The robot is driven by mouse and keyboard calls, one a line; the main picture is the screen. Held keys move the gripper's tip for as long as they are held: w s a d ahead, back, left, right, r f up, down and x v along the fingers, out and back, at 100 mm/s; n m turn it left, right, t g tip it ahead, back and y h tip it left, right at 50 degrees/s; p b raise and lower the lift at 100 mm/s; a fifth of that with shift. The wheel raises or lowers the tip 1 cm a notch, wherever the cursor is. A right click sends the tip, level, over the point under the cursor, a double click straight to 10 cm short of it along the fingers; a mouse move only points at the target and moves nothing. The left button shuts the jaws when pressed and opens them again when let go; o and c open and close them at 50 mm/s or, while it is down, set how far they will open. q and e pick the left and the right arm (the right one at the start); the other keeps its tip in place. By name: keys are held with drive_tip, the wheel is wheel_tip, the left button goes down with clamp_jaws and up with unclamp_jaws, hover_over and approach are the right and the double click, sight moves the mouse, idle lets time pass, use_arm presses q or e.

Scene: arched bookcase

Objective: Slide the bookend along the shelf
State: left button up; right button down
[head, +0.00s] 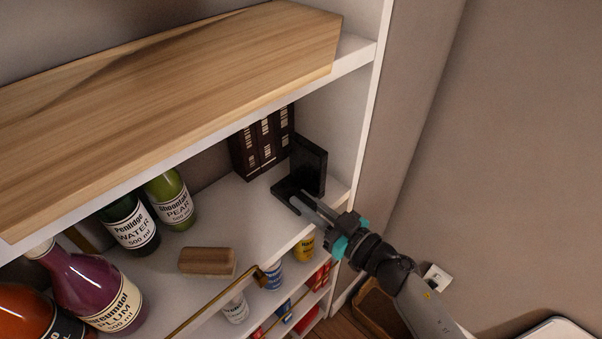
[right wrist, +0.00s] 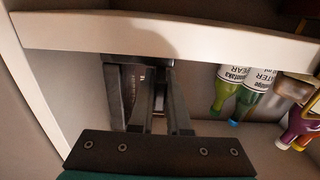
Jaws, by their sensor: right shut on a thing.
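The black L-shaped bookend (head: 309,165) stands upright on the white shelf (head: 238,212), near the shelf's right side wall. Its flat base reaches left and forward from the upright plate. My right gripper (head: 303,205) comes in from the lower right and is shut on the front edge of the base. In the right wrist view, my gripper's fingers (right wrist: 160,88) reach in to dark parts of the bookend, which they partly hide. Dark books (head: 262,141) stand upright behind and left of the bookend. My left gripper is not in view.
A wooden block (head: 207,261) lies on the shelf to the left. Green bottles (head: 172,200) and a purple bottle (head: 100,290) stand farther left. A thick wooden board (head: 170,85) lies on the shelf above. The right side wall (head: 352,125) is close to the bookend.

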sight(266, 249)
drive_tip(key=shift+s+a+f+p, duration=0.1)
drive_tip(key=shift+s+a+p, duration=0.85)
drive_tip(key=shift+s+a, duration=1.05)
drive_tip(key=shift+s+a+p, duration=0.5)
drive_tip(key=shift+s+a, duration=1.35)
drive_tip(key=shift+s, duration=0.05)
drive_tip(key=c, duration=1)
unclamp_jaws()
drive_tip(key=shift+o, duration=0.4)
drive_tip(key=shift+d, duration=0.1)
